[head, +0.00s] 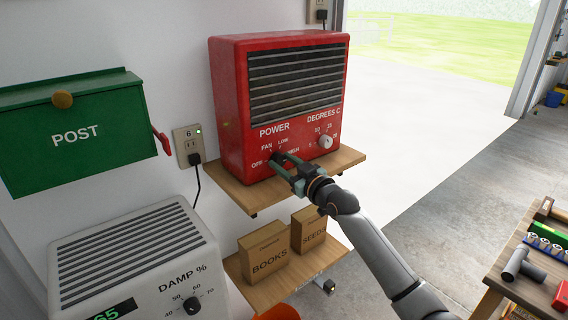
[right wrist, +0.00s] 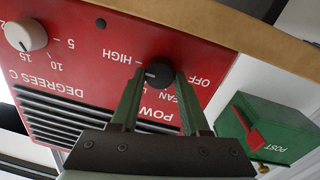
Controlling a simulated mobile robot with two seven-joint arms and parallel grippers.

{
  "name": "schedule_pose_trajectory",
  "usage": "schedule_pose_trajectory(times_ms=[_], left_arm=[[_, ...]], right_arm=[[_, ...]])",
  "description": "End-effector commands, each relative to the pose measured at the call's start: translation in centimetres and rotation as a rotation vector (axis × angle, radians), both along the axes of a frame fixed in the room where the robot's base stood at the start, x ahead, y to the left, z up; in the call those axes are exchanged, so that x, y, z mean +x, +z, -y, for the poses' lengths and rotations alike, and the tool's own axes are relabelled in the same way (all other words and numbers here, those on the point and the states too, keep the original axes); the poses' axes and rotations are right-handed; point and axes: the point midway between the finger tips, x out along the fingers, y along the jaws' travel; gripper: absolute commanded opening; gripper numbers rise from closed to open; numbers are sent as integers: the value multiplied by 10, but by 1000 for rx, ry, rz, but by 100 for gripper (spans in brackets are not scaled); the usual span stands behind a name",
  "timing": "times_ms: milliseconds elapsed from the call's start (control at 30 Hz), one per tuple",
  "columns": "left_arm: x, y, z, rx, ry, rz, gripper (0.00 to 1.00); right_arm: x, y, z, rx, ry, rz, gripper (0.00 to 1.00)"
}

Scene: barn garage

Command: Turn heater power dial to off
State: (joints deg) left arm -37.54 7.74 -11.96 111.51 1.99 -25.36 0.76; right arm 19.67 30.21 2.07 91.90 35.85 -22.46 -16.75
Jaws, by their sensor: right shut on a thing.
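The red heater (head: 230,100) stands on a wooden shelf in the head view. Its black power dial (right wrist: 160,73) is on the front face, ringed by OFF, FAN, LOW and HIGH labels. In the right wrist view, upside down, a pale mark on the dial seems to face the HIGH side. My right gripper (head: 277,161) is at the dial with its green fingers on either side, shut on it. My left gripper is not in view.
The white temperature dial (head: 325,142) sits right of the power dial. A green post box (head: 75,133) and a wall socket (head: 188,145) are to the left. A white dehumidifier (head: 130,245) stands lower left.

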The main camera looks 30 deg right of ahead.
Motion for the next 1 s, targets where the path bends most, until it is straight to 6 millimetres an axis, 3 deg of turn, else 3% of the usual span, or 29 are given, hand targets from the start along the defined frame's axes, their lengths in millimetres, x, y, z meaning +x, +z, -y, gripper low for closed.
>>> schedule_pose_trajectory(times_ms=[133,567,1000], left_arm=[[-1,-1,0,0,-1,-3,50],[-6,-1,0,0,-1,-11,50],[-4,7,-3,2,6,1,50]], right_arm=[[0,0,0,0,0,0,0],[0,0,0,-61,0,3,0],[0,0,0,-405,1,30,0]])
